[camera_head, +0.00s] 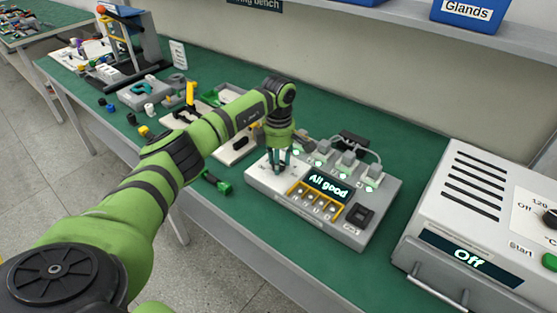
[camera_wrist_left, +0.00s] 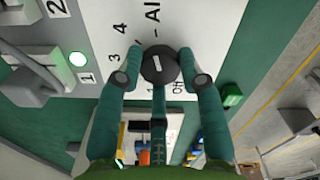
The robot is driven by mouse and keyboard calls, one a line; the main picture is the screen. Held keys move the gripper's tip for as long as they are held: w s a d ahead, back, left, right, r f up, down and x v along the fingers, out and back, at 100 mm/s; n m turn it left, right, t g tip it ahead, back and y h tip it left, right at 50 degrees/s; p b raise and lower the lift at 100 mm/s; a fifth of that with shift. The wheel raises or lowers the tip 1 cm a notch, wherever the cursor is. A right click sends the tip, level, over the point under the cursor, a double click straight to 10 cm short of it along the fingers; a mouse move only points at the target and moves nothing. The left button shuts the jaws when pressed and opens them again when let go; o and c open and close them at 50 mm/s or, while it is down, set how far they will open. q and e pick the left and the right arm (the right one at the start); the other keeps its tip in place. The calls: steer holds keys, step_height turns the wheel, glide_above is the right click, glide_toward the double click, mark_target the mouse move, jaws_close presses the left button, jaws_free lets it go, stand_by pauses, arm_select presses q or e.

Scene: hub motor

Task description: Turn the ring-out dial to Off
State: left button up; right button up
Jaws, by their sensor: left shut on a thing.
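The ring-out box (camera_head: 352,232) is a pale unit on the green bench, with a display (camera_head: 328,186) reading "All good". Its ring-out dial (camera_wrist_left: 160,66) is a round black knob with a white mark, among printed labels including 3, 4, "Al…" and "Of…". I cannot tell surely which label the mark faces. My left gripper (camera_head: 279,163) points down at the box's left part; its fingers hide the dial in the head view. In the left wrist view the gripper (camera_wrist_left: 168,80) is shut on the dial, a finger on either side. My right gripper is out of view.
Grey plugs with cables (camera_head: 347,160) stand along the box's back edge. A black rocker switch (camera_head: 359,214) is at its right end. A white oven-like unit (camera_head: 460,200) reading "Off" stands at right.

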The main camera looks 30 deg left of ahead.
arm_select(q)
steer(key=n, duration=0.5)
steer(key=n+p, duration=0.1)
steer(key=n, duration=0.4)
steer(key=shift+n, duration=0.3)
steer(key=n+p, duration=0.1)
steer(key=n, duration=0.4)
steer(key=n+p, duration=0.2)
steer(key=n, duration=0.2)
steer(key=shift+n, duration=0.4)
steer(key=n+p, duration=0.2)
steer(key=n, duration=0.2)
steer(key=shift+n, duration=0.3)
steer(key=n+p, duration=0.2)
steer(key=n, duration=0.2)
steer(key=shift+n, duration=0.3)
steer(key=n+p, duration=0.3)
steer(key=n, duration=0.2)
steer(key=shift+s+r, duration=0.1)
steer(key=shift+n+p, duration=1.35)
steer(key=shift+n, duration=0.85)
steer(key=shift+f, duration=0.2)
